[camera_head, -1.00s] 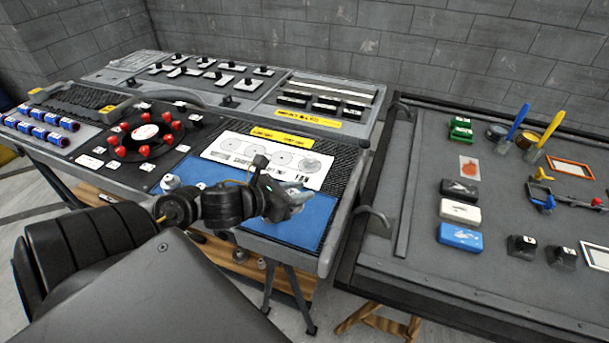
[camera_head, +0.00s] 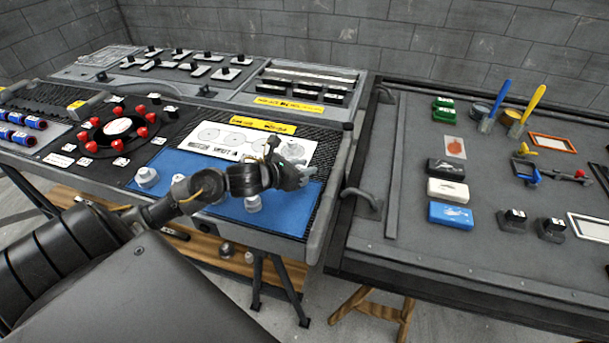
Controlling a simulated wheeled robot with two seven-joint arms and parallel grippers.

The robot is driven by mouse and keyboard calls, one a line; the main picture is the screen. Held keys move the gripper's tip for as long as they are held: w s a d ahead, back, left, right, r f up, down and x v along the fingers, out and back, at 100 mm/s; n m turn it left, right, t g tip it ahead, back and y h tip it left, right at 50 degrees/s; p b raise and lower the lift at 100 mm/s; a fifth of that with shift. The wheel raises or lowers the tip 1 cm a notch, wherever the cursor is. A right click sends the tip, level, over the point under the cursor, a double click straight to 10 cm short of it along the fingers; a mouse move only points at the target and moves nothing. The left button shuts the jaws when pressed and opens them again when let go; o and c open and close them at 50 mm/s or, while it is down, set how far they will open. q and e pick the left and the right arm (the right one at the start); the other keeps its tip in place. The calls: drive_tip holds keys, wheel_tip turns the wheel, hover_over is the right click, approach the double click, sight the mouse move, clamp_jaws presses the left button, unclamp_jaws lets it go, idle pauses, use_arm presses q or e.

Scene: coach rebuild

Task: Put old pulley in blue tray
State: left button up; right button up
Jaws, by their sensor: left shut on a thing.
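My left gripper (camera_head: 301,168) is over the right end of the near-left bench, by the white sheet and the blue area. It is shut on a small pale grey part, perhaps the old pulley (camera_head: 309,173), mostly hidden by the fingers. A flat blue area (camera_head: 288,219), which looks like the blue tray, lies at the bench's front edge. A pale grey round part (camera_head: 147,177) sits at its left, and another (camera_head: 252,203) sits at its middle front. My left forearm crosses the blue area and hides some of it. My right gripper is not in view.
A white sheet with printed circles (camera_head: 225,136) lies behind the blue area. A dark disc with red knobs (camera_head: 117,127) is at the left. A second dark table (camera_head: 400,230) on the right holds blocks, brushes and frames. A gap separates the tables.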

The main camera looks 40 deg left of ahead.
use_arm(q)
drive_tip(key=shift+w+f+p, duration=0.2)
drive_tip(key=shift+f+p, duration=0.05)
drive_tip(key=shift+f, duration=0.6)
drive_tip(key=shift+w+f+p, duration=0.15)
drive_tip(key=shift+f+p, duration=0.1)
drive_tip(key=shift+f, duration=0.55)
drive_tip(key=shift+a+f, duration=0.1)
drive_tip(key=shift+f, duration=0.15)
drive_tip(key=shift+f, duration=0.2)
drive_tip(key=o, duration=1)
drive_tip(key=shift+o, duration=0.2)
drive_tip(key=shift+r, duration=0.15)
